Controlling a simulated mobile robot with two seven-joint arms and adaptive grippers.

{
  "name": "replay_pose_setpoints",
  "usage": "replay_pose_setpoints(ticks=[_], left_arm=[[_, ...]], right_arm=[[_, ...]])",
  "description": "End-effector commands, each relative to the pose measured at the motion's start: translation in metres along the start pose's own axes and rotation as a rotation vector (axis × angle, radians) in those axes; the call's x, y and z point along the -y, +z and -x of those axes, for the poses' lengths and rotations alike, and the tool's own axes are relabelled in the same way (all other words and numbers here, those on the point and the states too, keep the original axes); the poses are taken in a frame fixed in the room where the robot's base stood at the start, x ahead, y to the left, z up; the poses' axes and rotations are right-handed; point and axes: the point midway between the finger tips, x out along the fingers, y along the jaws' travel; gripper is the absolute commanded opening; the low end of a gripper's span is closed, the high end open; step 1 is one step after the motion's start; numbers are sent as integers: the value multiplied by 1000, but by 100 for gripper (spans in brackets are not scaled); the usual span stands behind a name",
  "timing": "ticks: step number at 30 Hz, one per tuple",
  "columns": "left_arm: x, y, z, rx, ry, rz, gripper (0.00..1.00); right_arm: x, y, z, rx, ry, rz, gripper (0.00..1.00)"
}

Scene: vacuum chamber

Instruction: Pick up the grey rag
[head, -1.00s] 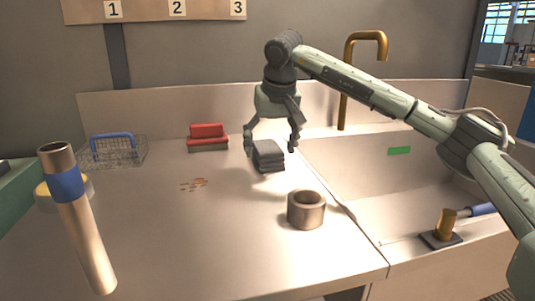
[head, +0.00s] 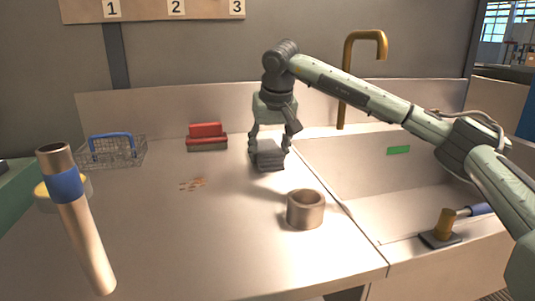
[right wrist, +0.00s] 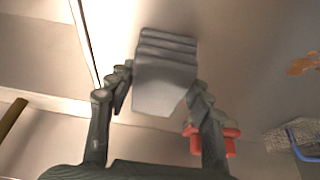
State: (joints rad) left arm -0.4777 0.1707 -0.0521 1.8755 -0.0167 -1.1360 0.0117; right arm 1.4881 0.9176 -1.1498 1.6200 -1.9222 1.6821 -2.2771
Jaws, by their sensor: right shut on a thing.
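The grey rag (head: 268,160) is a folded, layered block on the counter, left of the sink. My right gripper (head: 270,150) has come down over it from above, its fingers on either side. In the right wrist view the rag (right wrist: 166,75) sits between the two fingers of the gripper (right wrist: 158,98), which is shut on it. The rag appears to be still at counter level; a gap below it cannot be made out. My left gripper does not show.
A red and grey block (head: 207,138) stands behind and left. A wire basket (head: 112,151) with a blue handle is at the far left. A hollow brown cylinder (head: 306,210) stands in front, near the sink (head: 350,165). Reddish crumbs (head: 193,184) lie on the counter (head: 190,245).

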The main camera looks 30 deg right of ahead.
Motion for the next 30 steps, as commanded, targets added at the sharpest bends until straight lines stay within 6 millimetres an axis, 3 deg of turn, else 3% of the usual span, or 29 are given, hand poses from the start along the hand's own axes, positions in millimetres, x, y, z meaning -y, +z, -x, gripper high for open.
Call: replay_pose_setpoints(ticks=[8, 14, 24, 30], left_arm=[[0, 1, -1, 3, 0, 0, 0], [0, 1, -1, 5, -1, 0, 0], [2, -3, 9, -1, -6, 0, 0], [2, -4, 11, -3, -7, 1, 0]], right_arm=[[0, -5, 10, -3, -1, -2, 22], [1, -18, 42, -4, -3, 0, 22], [72, -3, 94, -3, -2, 4, 22], [97, 1, 114, -1, -2, 2, 22]])
